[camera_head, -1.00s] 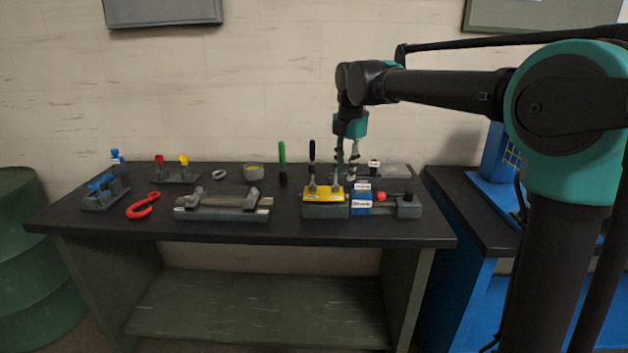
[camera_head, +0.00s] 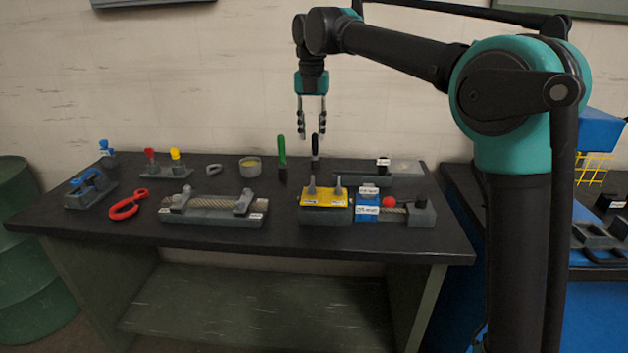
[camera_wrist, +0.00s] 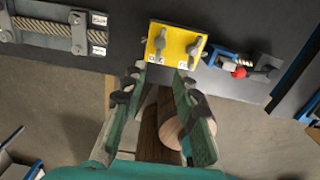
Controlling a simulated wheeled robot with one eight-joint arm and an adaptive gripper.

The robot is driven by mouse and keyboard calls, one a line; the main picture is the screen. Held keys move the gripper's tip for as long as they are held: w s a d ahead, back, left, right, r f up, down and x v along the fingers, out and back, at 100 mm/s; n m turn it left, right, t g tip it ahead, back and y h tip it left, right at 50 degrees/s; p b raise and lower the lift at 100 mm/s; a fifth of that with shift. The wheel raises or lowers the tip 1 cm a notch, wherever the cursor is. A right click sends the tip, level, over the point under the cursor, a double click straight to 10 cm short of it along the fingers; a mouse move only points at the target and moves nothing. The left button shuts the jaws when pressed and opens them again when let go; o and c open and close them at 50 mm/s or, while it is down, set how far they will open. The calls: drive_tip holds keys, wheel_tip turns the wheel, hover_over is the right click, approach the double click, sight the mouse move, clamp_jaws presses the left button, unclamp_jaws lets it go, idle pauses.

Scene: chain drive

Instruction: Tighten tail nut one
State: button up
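A yellow plate (camera_head: 325,196) lies on a grey block at the front right of the table. Two grey wing-shaped nuts (camera_head: 312,186) (camera_head: 338,187) stand on it. In the wrist view the yellow plate (camera_wrist: 175,45) lies ahead of my fingers, with a nut (camera_wrist: 157,42) at left and another (camera_wrist: 194,50) at right. Small white labels sit by the nuts, but I cannot read which is tail nut one. My gripper (camera_head: 312,134) is raised above the table, fingers pointing down and apart, with nothing between them. It is clear of the nuts.
A blue block (camera_head: 367,206) with a red ball (camera_head: 389,202) adjoins the yellow plate's right. A grey fixture (camera_head: 212,214) with a ropelike bar is left. Green (camera_head: 282,158) and black (camera_head: 315,153) upright handles stand behind the plate. Red pliers-like loops (camera_head: 127,206) lie far left.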

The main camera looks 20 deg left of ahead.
sight(312, 180)
wheel_tip(312, 180, down, 16)
drive_tip(key=shift+f, duration=0.1)
idle(0.4)
drive_tip(key=shift+c, duration=0.6)
clamp_jaws()
